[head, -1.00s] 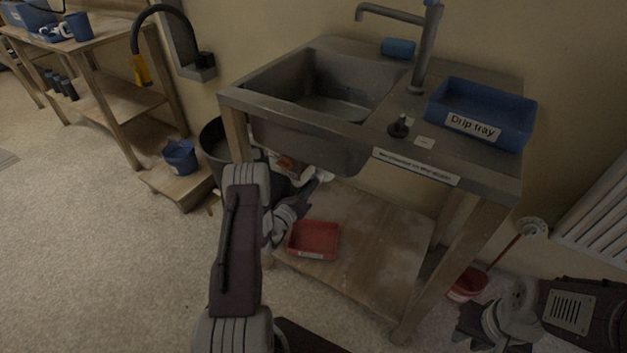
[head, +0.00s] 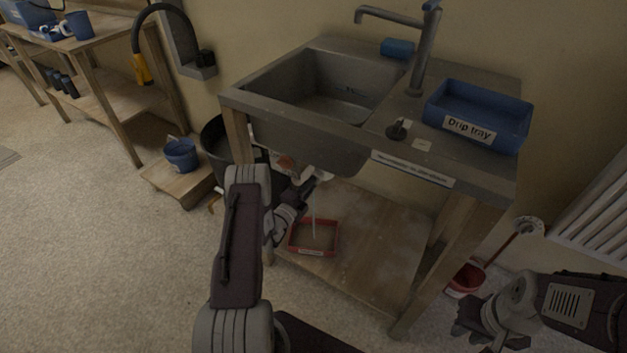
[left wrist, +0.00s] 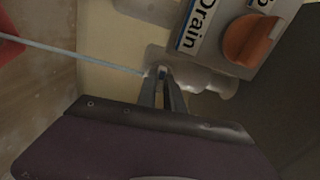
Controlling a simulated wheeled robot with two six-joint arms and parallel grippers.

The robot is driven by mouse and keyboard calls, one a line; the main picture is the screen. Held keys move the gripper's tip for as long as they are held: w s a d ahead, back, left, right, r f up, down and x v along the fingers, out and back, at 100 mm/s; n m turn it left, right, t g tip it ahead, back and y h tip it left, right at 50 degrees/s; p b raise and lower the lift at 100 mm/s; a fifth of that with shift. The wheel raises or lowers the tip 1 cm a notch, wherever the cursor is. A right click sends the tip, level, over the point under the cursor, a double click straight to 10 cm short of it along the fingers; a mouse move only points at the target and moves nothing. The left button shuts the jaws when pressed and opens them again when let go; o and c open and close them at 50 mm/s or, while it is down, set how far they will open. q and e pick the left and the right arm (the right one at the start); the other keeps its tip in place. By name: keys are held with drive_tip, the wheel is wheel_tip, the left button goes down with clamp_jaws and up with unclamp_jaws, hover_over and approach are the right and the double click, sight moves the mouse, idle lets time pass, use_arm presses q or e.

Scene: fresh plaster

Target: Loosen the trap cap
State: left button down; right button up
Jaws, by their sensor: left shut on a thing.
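The pale trap (head: 322,174) hangs under the sink and shows large in the left wrist view (left wrist: 208,82). My left gripper (head: 308,184) is at the trap's underside. In the left wrist view its fingertips (left wrist: 163,78) are shut on the trap cap, which is mostly hidden between them. A thin pale stream of water (head: 315,211) runs from the cap down into the red tray (head: 292,248) on the lower shelf. My right gripper (head: 468,322) is low at the right, away from the sink; its jaw opening is unclear.
An orange knob (left wrist: 250,40) and a "Drain" label (left wrist: 195,25) sit close beside the trap. A black bin (head: 213,140) stands left of the sink. A blue drip tray (head: 500,100) is on the sink top. The lower shelf (head: 375,255) is clear right of the red tray.

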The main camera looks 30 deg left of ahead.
use_arm(q)
drive_tip(key=n, duration=0.5)
drive_tip(key=n+p, duration=0.1)
drive_tip(key=n, duration=0.5)
drive_tip(key=shift+n, duration=0.3)
drive_tip(key=c, duration=1.4)
unclamp_jaws()
